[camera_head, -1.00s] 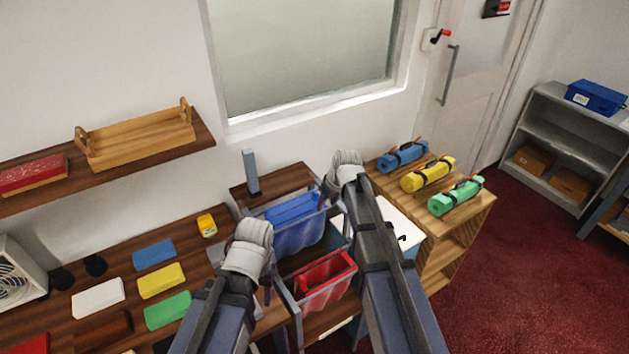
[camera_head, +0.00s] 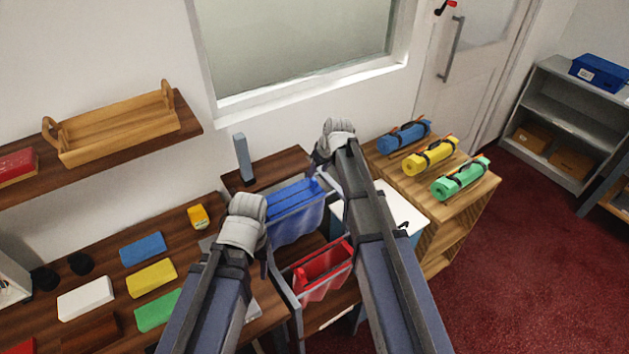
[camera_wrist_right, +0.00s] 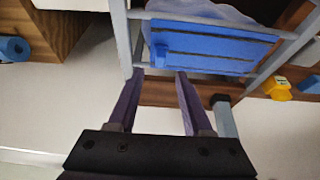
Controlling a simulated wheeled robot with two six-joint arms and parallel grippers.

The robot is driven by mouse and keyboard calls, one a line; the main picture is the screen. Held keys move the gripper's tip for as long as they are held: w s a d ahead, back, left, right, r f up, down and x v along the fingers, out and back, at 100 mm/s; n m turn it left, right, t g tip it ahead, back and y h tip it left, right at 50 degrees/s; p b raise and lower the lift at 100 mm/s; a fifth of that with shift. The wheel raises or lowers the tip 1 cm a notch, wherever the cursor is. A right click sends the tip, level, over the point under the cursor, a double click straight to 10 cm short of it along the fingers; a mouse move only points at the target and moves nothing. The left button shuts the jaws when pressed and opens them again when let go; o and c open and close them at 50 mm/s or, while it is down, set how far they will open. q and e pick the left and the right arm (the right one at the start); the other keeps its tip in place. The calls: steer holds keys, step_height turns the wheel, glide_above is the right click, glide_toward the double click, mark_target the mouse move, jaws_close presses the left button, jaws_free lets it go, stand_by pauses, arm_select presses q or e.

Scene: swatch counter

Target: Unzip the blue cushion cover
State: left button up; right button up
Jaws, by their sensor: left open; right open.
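The blue cushion cover (camera_head: 296,212) hangs in a grey frame on the counter in the head view. In the right wrist view the blue cover (camera_wrist_right: 215,45) fills the top middle, with dark lines running across it and a small raised blue block (camera_wrist_right: 161,52) near its left end. My right gripper (camera_wrist_right: 160,74) is open and empty, its fingertips just below that block in the picture; contact cannot be judged. In the head view my right gripper (camera_head: 314,184) is by the cover's right end. My left gripper (camera_head: 266,258) is left of the cover, its fingers mostly hidden by its wrist.
A red cover (camera_head: 322,272) hangs in front of the blue one. A blue-grey post (camera_head: 243,158) stands behind at left. Coloured blocks lie on the left counter (camera_head: 105,255). Rolled mats lie on the wooden shelf unit (camera_head: 452,215) at right.

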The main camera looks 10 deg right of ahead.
mark_target(314, 179)
steer(key=b+x, duration=0.4)
steer(key=x, duration=0.1)
steer(key=shift+w+f+b, duration=0.1)
steer(key=shift+f+b, duration=0.25)
steer(key=shift+f, duration=0.05)
jaws_close()
stand_by(1.1)
